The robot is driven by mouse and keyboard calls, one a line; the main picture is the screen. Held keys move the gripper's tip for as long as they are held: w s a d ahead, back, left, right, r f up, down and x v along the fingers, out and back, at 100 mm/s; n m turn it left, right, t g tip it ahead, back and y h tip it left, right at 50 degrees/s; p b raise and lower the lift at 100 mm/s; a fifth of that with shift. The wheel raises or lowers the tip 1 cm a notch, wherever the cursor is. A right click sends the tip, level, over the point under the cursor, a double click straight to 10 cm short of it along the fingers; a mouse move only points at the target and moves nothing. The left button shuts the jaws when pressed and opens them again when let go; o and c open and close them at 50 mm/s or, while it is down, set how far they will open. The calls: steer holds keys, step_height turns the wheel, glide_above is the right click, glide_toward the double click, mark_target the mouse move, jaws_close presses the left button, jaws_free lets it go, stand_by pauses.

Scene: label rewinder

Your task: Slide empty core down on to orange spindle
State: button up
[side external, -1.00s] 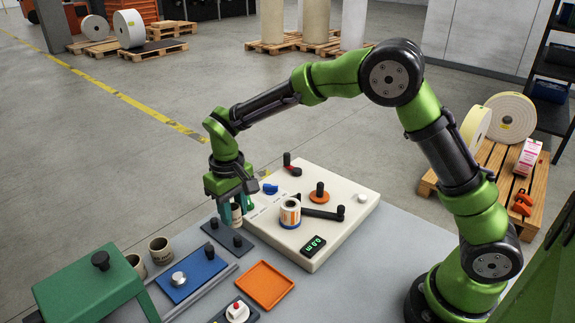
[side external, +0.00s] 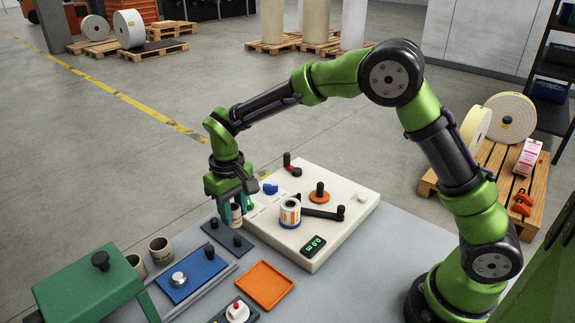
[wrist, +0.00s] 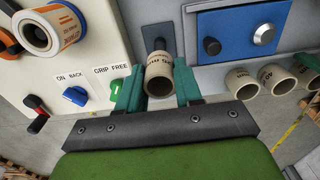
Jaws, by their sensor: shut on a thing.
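My gripper (side external: 236,211) has its teal fingers shut on a tan, printed empty core (side external: 237,217), beside the dark plate with black posts. In the wrist view the core (wrist: 159,81) sits between my gripper's fingers (wrist: 159,92), its open end facing the camera. One black post (wrist: 160,45) shows just beyond the core; whether another is inside the core I cannot tell. The orange spindle (side external: 319,196), an orange disc with a dark upright post, stands bare on the cream machine, to the right of my gripper.
A label roll (side external: 290,214) stands on the cream machine (side external: 340,226) between my gripper and the orange spindle. A black arm (side external: 322,213) lies by the spindle. Spare cores (side external: 160,250), a blue plate (side external: 192,275) and an orange tray (side external: 265,285) are nearby.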

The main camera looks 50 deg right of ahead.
stand_by(0.3)
steer(key=shift+w+d+r, duration=0.1)
steer(key=shift+w+d, duration=0.05)
steer(key=shift+d, duration=0.25)
steer(key=d+r+m, duration=0.3)
steer(key=d+r, duration=0.2)
steer(key=d, duration=0.7)
steer(key=m, duration=0.3)
glide_toward(321, 183)
steer(key=shift+f, duration=4.75)
steer(key=o, duration=0.8)
